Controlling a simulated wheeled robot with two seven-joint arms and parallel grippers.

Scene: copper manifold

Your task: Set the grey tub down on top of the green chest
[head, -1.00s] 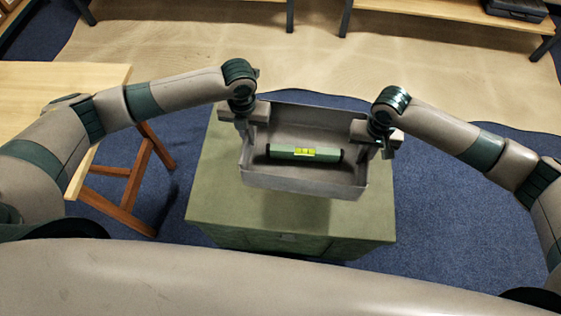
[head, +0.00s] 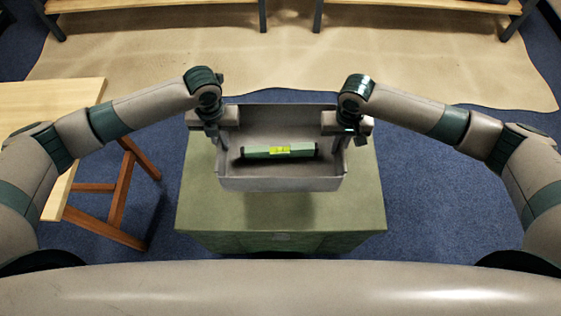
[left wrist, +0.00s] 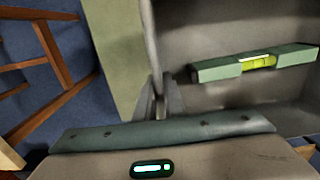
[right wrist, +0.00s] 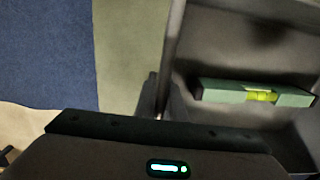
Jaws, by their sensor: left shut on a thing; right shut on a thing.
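The grey tub (head: 280,184) is held level above the green chest (head: 205,205). A shadow on the chest top below it shows a gap between them. A green spirit level (head: 278,152) with a yellow vial lies inside the tub. My left gripper (head: 213,138) is shut on the tub's left wall; the wrist view shows its fingers (left wrist: 162,105) on the rim. My right gripper (head: 346,138) is shut on the tub's right wall, and its fingers (right wrist: 160,100) also show in the right wrist view. The tub hides part of the chest top.
A wooden table (head: 50,110) with reddish-brown legs stands at the left, apart from the chest. Blue carpet (head: 430,210) is clear to the right of the chest. A tan mat (head: 280,65) and shelf units lie beyond.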

